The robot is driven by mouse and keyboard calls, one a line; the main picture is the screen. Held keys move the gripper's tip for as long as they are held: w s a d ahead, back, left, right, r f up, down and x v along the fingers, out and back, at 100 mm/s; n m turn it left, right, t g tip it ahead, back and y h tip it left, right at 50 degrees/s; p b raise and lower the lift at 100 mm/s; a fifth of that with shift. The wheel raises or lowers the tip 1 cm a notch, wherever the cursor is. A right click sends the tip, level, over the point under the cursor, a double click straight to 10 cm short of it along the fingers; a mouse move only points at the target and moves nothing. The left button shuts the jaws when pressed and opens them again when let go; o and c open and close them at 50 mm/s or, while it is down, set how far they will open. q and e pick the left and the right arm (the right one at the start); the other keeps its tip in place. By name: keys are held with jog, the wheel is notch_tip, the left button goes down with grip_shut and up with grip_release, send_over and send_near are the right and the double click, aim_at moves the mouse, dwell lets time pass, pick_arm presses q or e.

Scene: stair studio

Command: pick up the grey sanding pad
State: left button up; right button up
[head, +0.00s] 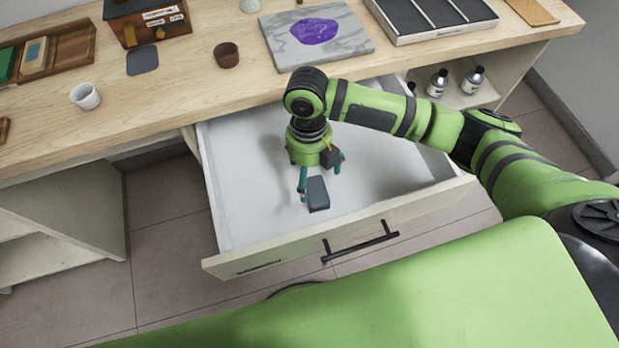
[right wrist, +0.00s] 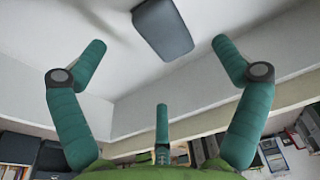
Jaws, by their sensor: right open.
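A dark grey block-like pad (head: 318,194), which looks like the grey sanding pad, lies on the white floor of the open drawer (head: 228,212), towards its front. It also shows near the top of the right wrist view (right wrist: 163,28), beyond the spread fingers. My right gripper (head: 320,175) is open and empty, pointing down into the drawer just behind the pad. In the right wrist view the gripper (right wrist: 160,75) has its fingers apart with nothing between them. I cannot tell whether any fingertip touches the pad. My left gripper is not in view.
The drawer's front panel and black handle (head: 360,245) face me. On the worktop stand a flat grey piece (head: 142,60), a white cup (head: 85,96), a brown cup (head: 226,55) and a marble slab (head: 345,50). Bottles (head: 437,83) stand on a shelf to the right.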

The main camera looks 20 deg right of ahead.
aim_at(312, 191)
jog(key=shift+w+f, duration=0.25)
jog(key=shift+f, duration=0.25)
jog(key=shift+s+f, duration=0.2)
jog(key=shift+s, duration=0.1)
jog(key=shift+s+f+p, duration=0.55)
jog(key=shift+f, duration=0.15)
notch_tip(312, 191, down, 4)
jog(key=shift+w+r+p, duration=0.15)
jog(key=shift+p, duration=0.15)
jog(key=shift+f, duration=0.2)
jog(key=c, duration=1.2)
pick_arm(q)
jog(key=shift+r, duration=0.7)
pick_arm(e)
jog(key=shift+c, duration=0.2)
